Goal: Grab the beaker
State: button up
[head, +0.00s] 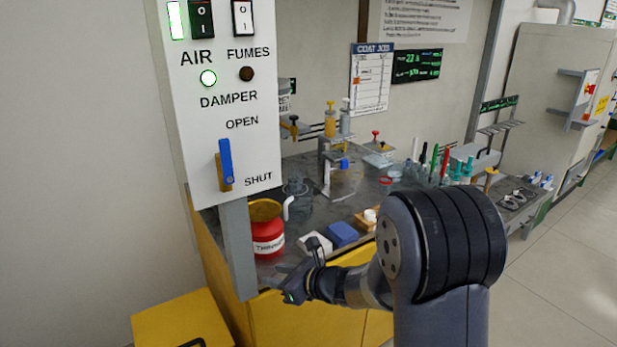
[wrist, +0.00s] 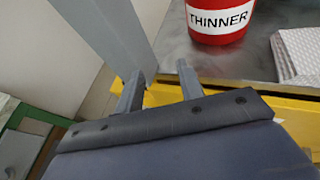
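A clear glass vessel with a pale handle (head: 299,204), which looks like the beaker, stands on the grey bench behind the red THINNER can. The can hides part of its lower side, and it is not visible in the wrist view. My gripper (head: 290,290) is low at the bench's front edge, in front of the can and apart from the vessel. In the wrist view my gripper (wrist: 158,75) has its two fingers spread with nothing between them.
The red THINNER can (head: 268,238) stands near the bench's front left; a white pad (head: 315,244) and blue block (head: 342,234) lie to its right. A grey post (head: 238,250) under the control panel (head: 220,100) bounds the left. Several bottles and tools crowd the back right.

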aim_at(296, 180)
jog(key=i+l+z, duration=0.15)
jog(key=i, duration=0.45)
jog(key=i+z, duration=0.15)
jog(key=i, duration=0.5)
